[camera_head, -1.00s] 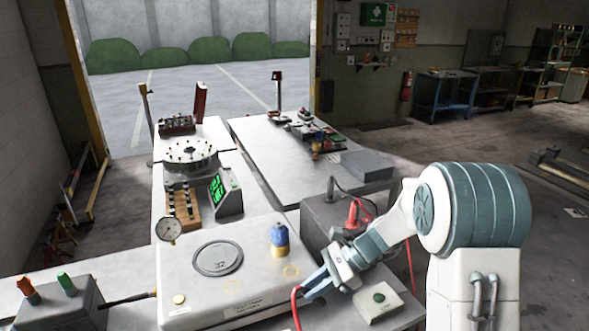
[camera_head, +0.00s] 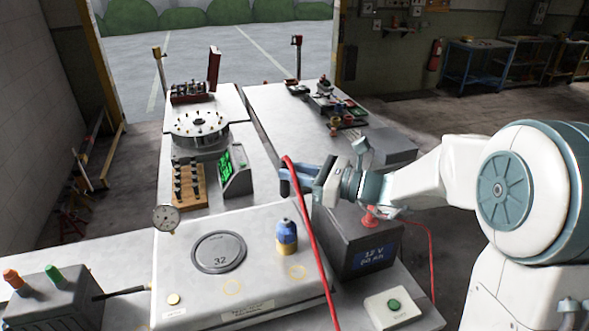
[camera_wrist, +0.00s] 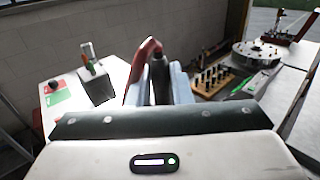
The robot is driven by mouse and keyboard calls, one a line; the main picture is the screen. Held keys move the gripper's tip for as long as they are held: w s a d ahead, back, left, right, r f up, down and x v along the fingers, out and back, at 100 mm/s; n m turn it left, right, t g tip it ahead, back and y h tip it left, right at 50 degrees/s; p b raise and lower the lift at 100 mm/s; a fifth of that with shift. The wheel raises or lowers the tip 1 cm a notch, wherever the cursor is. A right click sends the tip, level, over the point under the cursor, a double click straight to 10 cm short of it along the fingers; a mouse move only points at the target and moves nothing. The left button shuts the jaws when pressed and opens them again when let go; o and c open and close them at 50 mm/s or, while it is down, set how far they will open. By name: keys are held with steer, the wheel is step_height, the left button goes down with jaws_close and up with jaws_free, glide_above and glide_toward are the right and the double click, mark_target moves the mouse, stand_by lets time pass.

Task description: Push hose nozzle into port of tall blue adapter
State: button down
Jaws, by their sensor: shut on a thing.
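My gripper (camera_head: 292,178) is shut on the hose nozzle (camera_head: 284,187), a dark tip on the red hose (camera_head: 311,215). The nozzle hangs pointing down in the air, above and apart from the adapter. The tall blue adapter (camera_head: 287,239), blue with a yellow band, stands upright on the pale plate below. Its port cannot be made out clearly. In the wrist view the dark nozzle (camera_wrist: 160,82) sits between the fingers, with the red hose (camera_wrist: 144,55) curving over to the left. The adapter does not show in the wrist view.
The pale plate (camera_head: 185,270) carries a round disc marked 32 (camera_head: 218,252) and a dial gauge (camera_head: 165,218). A dark 12 V box (camera_head: 350,252) stands right of it. A green display (camera_head: 235,170) and a rack (camera_head: 189,187) stand behind. The hose drapes across the plate's right side.

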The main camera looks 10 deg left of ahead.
steer(key=shift+f+b, duration=2)
steer(key=shift+f, duration=0.95)
steer(key=shift+d+f+b, duration=0.15)
steer(key=shift+f+b, duration=0.55)
steer(key=shift+f, duration=0.15)
steer(key=c, duration=1.2)
jaws_free()
steer(key=shift+c, duration=0.2)
